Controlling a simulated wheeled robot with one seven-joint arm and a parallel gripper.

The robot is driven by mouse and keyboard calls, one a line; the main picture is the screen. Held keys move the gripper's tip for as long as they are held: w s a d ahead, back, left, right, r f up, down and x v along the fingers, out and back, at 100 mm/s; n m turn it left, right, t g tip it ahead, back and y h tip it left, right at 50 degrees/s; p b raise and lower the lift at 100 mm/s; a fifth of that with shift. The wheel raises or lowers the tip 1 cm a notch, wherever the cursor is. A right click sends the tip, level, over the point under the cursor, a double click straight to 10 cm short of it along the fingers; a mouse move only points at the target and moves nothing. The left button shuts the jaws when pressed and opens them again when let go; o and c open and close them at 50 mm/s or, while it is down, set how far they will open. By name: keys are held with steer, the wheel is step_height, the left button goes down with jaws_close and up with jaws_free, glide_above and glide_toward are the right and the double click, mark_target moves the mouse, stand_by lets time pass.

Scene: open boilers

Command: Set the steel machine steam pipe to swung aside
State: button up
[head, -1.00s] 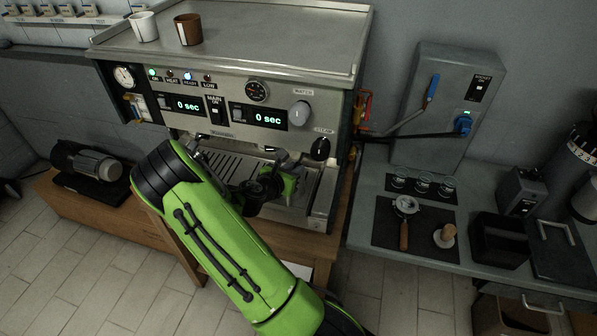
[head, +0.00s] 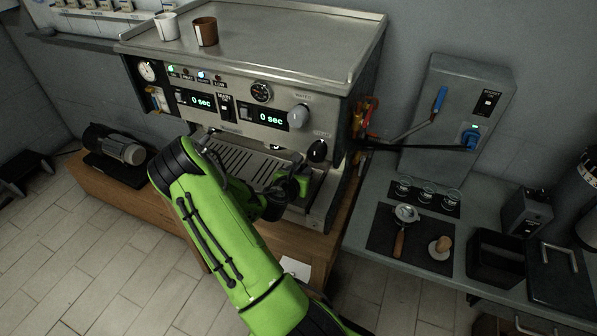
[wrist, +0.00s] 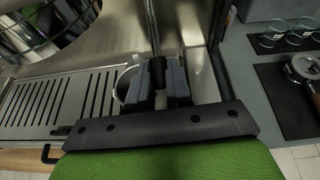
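The steel steam pipe (wrist: 151,22) comes down from the top of the wrist view, with a black sleeve (wrist: 158,70) on its lower part. My gripper (wrist: 159,75) has one grey finger on each side of this sleeve and looks shut on it. In the head view my gripper (head: 290,187) is low at the front right of the steel machine (head: 250,50), over the right end of the drip tray. The steam knob (head: 317,151) is above it. My green arm and gripper hide most of the pipe's lower end in the head view.
The slotted drip tray (wrist: 60,100) lies left of my gripper. To the right, a grey counter (head: 360,245) holds a dark mat with a portafilter (head: 402,222) and tamper (head: 440,246). A grey box with a blue lever (head: 440,100) stands behind it.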

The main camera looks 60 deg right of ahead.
steer(key=o, duration=0.4)
steer(key=shift+d, duration=0.1)
steer(key=p+v, duration=1.1)
steer(key=v, duration=0.5)
steer(key=shift+f, duration=0.1)
